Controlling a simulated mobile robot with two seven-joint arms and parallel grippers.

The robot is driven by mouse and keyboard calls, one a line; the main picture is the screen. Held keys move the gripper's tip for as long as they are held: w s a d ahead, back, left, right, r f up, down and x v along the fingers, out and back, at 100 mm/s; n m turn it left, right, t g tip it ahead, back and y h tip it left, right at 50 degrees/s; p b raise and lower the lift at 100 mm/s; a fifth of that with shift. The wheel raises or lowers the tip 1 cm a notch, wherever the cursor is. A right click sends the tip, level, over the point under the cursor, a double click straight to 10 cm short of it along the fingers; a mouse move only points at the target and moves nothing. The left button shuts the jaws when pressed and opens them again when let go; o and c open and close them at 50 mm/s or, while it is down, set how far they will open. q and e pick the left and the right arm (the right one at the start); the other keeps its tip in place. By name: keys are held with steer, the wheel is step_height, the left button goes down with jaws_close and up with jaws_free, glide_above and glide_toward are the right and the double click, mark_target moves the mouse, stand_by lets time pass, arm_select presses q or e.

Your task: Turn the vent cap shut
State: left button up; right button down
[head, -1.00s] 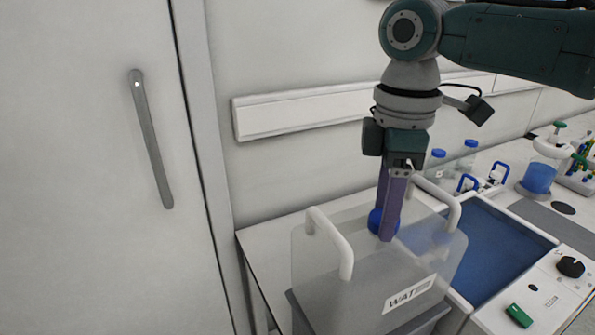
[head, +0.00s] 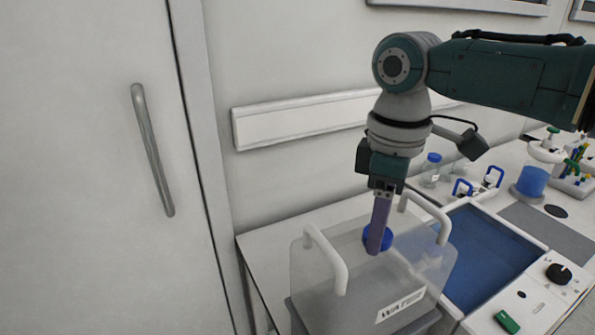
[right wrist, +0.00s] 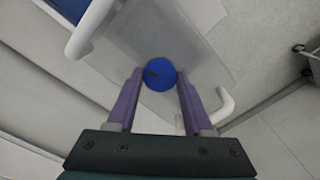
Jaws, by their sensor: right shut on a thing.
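The blue vent cap (head: 378,237) sits on top of a translucent container (head: 322,285) labelled "WATER" with two white handles. My right gripper (head: 376,250) points down from above, with its purple fingers at the cap. In the right wrist view the fingers (right wrist: 158,85) stand on either side of the round blue cap (right wrist: 159,74), shut on it. A dark mark shows on the cap's top. In the head view a finger hides part of the cap. My left gripper is not in view.
A blue basin (head: 485,255) and a panel with a black knob (head: 559,273) and green switch (head: 507,321) lie to the right. Blue-capped bottles (head: 431,170) stand behind. A cabinet door with a grey handle (head: 152,150) is at left.

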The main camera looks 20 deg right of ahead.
steer(key=m+p, duration=0.3)
steer(key=m, duration=0.1)
steer(key=shift+r+m, duration=0.15)
steer(key=shift+m, duration=0.15)
steer(key=m+p, duration=0.2)
steer(key=m, duration=0.2)
steer(key=shift+m, duration=0.3)
steer(key=m+p, duration=0.2)
steer(key=m, duration=0.8)
steer(key=shift+p, duration=0.3)
steer(key=shift+m, duration=0.5)
steer(key=shift+d, duration=0.1)
steer(key=shift+c, duration=1.4)
jaws_free()
